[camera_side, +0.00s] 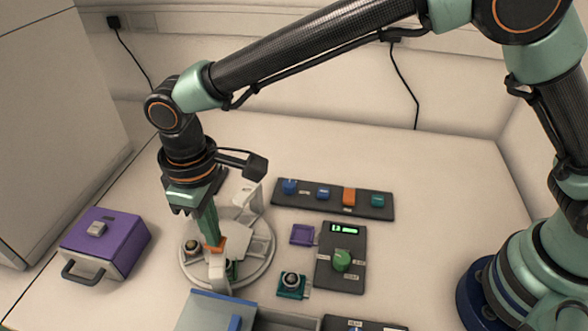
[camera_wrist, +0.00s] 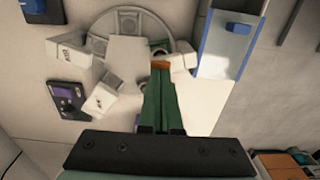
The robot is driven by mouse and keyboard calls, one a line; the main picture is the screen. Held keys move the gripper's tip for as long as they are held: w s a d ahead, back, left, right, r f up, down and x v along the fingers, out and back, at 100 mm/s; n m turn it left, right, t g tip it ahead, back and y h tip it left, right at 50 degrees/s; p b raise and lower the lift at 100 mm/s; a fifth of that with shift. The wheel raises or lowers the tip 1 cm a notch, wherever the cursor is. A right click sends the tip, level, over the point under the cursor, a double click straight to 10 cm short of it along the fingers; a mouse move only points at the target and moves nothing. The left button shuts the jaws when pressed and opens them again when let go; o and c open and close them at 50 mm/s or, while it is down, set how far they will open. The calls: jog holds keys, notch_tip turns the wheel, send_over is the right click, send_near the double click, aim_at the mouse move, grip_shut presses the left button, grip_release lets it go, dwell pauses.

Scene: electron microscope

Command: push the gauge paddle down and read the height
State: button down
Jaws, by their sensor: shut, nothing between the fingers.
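My gripper (camera_side: 211,236) points down over the round white stage, its green fingers closed together with nothing held. A small orange piece (camera_side: 216,246), seemingly the gauge paddle, is right at the fingertips. In the wrist view the closed fingers (camera_wrist: 159,78) reach the orange piece (camera_wrist: 161,64), and they hide part of it. I cannot tell whether they touch it or how far down it is. The round white stage (camera_side: 257,268) carries white blocks and a flat pale plate. It also shows in the wrist view (camera_wrist: 97,45). No height reading is legible.
A purple case (camera_side: 122,240) stands at left. A dark panel (camera_side: 354,279) with a green knob and lit display is right of the stage. A strip of coloured blocks (camera_side: 333,205) lies behind. A blue-edged tray (camera_side: 218,313) is in front.

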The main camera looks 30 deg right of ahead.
jog(key=shift+r, duration=3.5)
jog(key=shift+d, duration=0.1)
jog(key=w+d+r+m+t, duration=0.1)
jog(key=d+r, duration=0.2)
jog(key=d, duration=0.4)
jog(key=w+d+r+m+t+y, duration=0.1)
jog(key=d+r+m, duration=0.15)
jog(key=d, duration=0.45)
jog(key=d+r+m+t, duration=0.1)
jog(key=d+r, duration=0.2)
jog(key=d, duration=0.3)
jog(key=s+d+f+m+t, duration=0.1)
jog(key=s+d+m, duration=0.1)
jog(key=d, duration=0.6)
jog(key=s+d+f+m+t+h, duration=0.1)
jog(key=s+d+m, duration=0.1)
jog(key=s+d, duration=0.3)
jog(key=d, duration=0.3)
jog(key=shift+s+d+t, duration=0.3)
jog(key=shift+r+m, duration=0.1)
jog(key=shift+m, duration=0.15)
